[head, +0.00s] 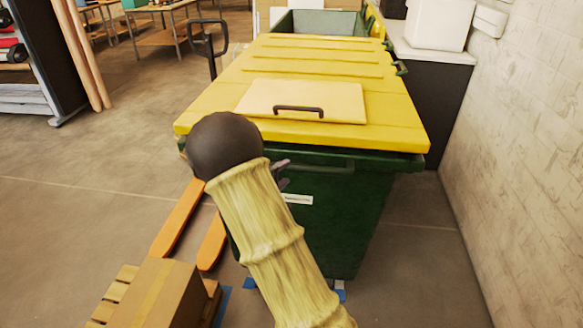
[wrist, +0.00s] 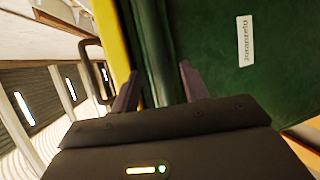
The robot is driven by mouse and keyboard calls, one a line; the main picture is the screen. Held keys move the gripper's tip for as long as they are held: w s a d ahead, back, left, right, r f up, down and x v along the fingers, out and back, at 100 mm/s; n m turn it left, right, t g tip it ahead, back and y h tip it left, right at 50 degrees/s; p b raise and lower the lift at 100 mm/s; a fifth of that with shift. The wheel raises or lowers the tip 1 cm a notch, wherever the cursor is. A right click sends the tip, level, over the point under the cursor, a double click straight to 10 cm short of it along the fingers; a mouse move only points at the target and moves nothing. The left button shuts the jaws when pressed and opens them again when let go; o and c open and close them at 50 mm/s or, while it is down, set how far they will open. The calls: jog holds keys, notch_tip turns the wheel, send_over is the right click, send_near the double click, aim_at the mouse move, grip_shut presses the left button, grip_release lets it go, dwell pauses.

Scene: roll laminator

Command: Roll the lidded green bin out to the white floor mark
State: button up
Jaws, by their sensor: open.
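The green bin (head: 345,225) stands with its yellow lid (head: 225,92) shut. A dark handle (head: 298,109) sits on a pale panel of the lid. A grip bar (head: 335,168) runs under the lid's front edge, and a white label (head: 297,199) is on the front. My gripper (head: 283,174) is at the bin's upper front, partly hidden by my arm. In the wrist view my gripper (wrist: 158,85) is open, its fingers toward the rim between yellow lid (wrist: 112,35) and green wall (wrist: 215,60). I cannot tell whether they touch. No white floor mark is visible.
Orange forks (head: 179,220) and a cardboard box (head: 153,292) on a wooden pallet (head: 105,308) lie at front left. A pale wall (head: 525,150) and dark cabinet (head: 436,100) stand right. Floor at left is open.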

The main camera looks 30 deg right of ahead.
aim_at(289, 170)
jog(key=x, duration=0.5)
jog(key=shift+c, duration=0.3)
grip_shut()
